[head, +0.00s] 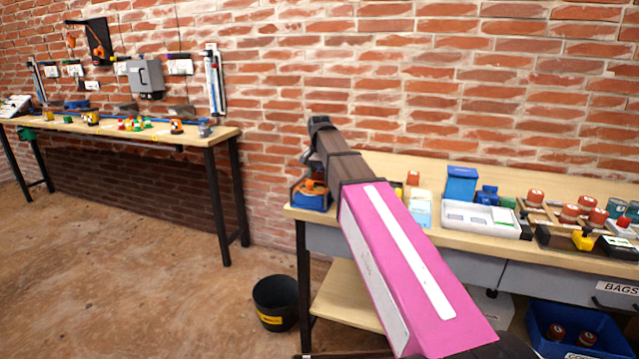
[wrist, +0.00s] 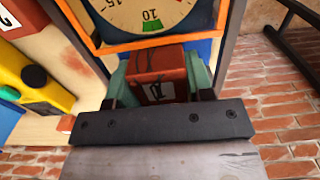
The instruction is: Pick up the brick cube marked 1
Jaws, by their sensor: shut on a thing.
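In the wrist view a small red-brown brick cube (wrist: 158,66) sits between the green fingers of my gripper (wrist: 160,80), which is shut on it. The cube's near face carries a dark mark, partly hidden and too unclear to read surely. Behind the cube is a round cream dial (wrist: 140,12) with numbers, a green patch and an orange surround. I cannot tell whether the cube touches anything beneath it. In the head view my own arm hides the gripper's fingers and the cube at the left end of the right workbench (head: 400,165).
A blue bin with orange contents (head: 311,195) is beside my arm. A white tray (head: 480,219), a blue box (head: 461,183) and several red-topped items (head: 570,212) lie rightward. A black bucket (head: 276,303) stands on the floor. Another bench (head: 190,139) stands left, with open floor before it.

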